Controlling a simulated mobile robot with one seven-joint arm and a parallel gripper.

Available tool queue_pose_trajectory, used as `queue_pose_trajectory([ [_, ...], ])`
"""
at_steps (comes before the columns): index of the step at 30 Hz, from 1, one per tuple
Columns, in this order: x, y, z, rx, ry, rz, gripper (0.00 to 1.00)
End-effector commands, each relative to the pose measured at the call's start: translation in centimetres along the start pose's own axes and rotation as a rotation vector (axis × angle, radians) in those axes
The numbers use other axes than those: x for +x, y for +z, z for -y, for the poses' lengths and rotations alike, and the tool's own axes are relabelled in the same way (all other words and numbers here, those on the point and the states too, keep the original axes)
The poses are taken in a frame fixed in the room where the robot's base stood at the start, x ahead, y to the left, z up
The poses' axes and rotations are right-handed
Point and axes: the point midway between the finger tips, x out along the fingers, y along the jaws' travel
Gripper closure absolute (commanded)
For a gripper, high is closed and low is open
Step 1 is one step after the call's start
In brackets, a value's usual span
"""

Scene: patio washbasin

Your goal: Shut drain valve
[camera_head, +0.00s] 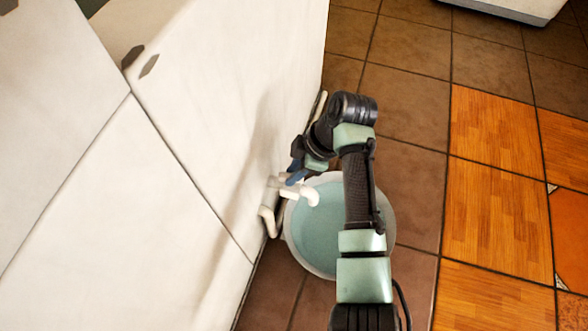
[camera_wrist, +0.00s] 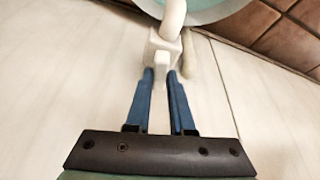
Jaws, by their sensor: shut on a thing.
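The white drain valve (camera_head: 288,190) sticks out from the white wall panel, with a curved spout over a bucket. In the wrist view the valve (camera_wrist: 170,42) has a boxy body, and its small white handle (camera_wrist: 161,62) points toward my gripper. My gripper (camera_wrist: 161,76) has its two blue fingers closed on either side of the handle's end. In the head view my gripper (camera_head: 295,174) is at the valve, partly hidden by my arm. The exact angle of the handle is hard to tell there.
A round bucket (camera_head: 318,240) of pale blue-green water stands on the floor below the spout, close beside my arm. The white wall (camera_head: 190,130) is close on the left. A white pipe (camera_head: 268,221) bends down by it. The tiled floor (camera_head: 490,200) on the right is clear.

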Motion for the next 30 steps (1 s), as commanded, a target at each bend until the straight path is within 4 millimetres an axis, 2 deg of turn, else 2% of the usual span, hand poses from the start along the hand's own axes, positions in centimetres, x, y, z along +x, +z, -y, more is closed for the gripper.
queue_pose_trajectory([
  [8,-0.11,-0.04,0.06,0.006,0.0,0.0,1.0],
  [21,-0.39,-0.26,0.23,0.206,0.081,-0.002,1.0],
  [30,-0.01,-0.04,0.19,0.238,0.096,-0.001,1.0],
])
